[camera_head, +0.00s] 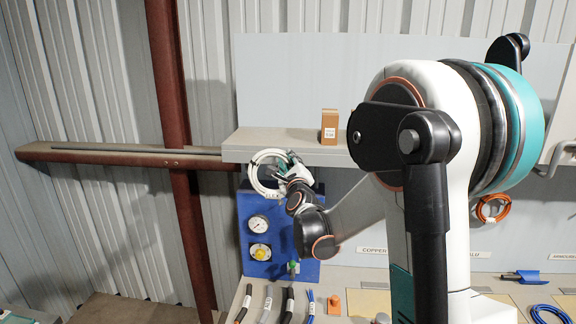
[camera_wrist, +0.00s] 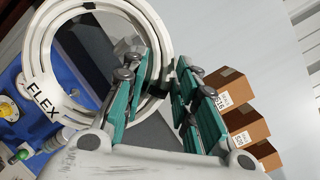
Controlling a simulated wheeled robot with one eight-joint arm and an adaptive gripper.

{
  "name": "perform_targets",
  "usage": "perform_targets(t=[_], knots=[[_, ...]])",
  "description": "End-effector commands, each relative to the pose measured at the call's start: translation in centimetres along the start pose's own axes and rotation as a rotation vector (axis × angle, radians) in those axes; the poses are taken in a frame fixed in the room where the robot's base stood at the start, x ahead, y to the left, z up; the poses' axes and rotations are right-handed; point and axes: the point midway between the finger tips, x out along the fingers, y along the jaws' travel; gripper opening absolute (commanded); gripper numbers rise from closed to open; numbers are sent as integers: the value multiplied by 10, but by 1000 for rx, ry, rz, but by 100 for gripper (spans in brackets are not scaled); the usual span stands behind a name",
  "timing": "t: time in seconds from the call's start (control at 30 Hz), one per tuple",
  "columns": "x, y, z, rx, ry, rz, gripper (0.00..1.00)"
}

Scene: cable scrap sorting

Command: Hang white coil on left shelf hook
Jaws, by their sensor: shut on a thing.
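The white coil (camera_head: 249,178) is a ring of pale cable in front of the left end of the grey shelf (camera_head: 236,153), at about the height of its front edge. In the wrist view the coil (camera_wrist: 36,68) fills the upper left and carries the word FLEX. My gripper (camera_head: 287,167) is shut on the coil's right side. In the wrist view its green fingers (camera_wrist: 167,65) stand on either side of the ring's right part. I cannot make out the left shelf hook clearly, nor whether the coil touches it.
A brown box (camera_head: 329,128) stands on the shelf; the wrist view shows several brown boxes (camera_wrist: 226,88). A blue panel (camera_head: 286,218) with gauges is below the coil. A red post (camera_head: 172,100) rises at left. An orange coil (camera_head: 491,220) hangs at right. Cable pieces (camera_head: 268,300) lie below.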

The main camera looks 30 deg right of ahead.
Motion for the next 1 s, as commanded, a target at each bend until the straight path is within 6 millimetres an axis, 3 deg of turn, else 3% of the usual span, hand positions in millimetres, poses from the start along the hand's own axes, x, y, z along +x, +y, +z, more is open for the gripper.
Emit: perform_targets(t=[1.0], knots=[[49,-1,-20,0,0,0,0]])
